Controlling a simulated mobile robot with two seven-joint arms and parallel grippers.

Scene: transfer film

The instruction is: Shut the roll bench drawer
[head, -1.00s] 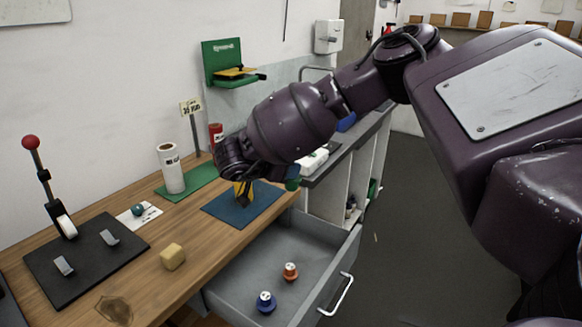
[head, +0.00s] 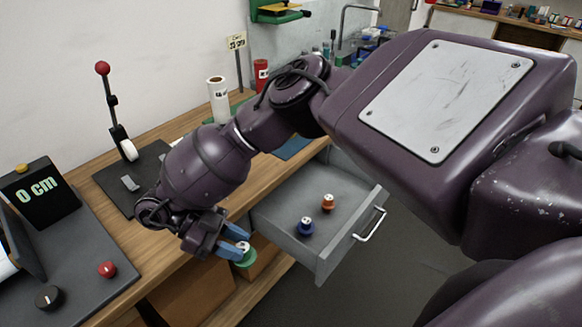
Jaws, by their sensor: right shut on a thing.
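The grey roll bench drawer (head: 288,237) stands pulled out from the front of the wooden bench (head: 150,268), with its metal handle (head: 370,225) on its front panel. My right gripper (head: 240,246) has blue fingers shut on a green piece with a pale top (head: 245,258). It is left of the drawer, by the bench's front edge, apart from the handle. My left gripper is out of view.
On the bench are a black plate with a red-knobbed lever (head: 103,70), a white roll (head: 218,100) and a black "0 cm" display (head: 40,195). A red button (head: 107,269) is at front left. My right arm hides part of the benchtop. The floor before the drawer looks clear.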

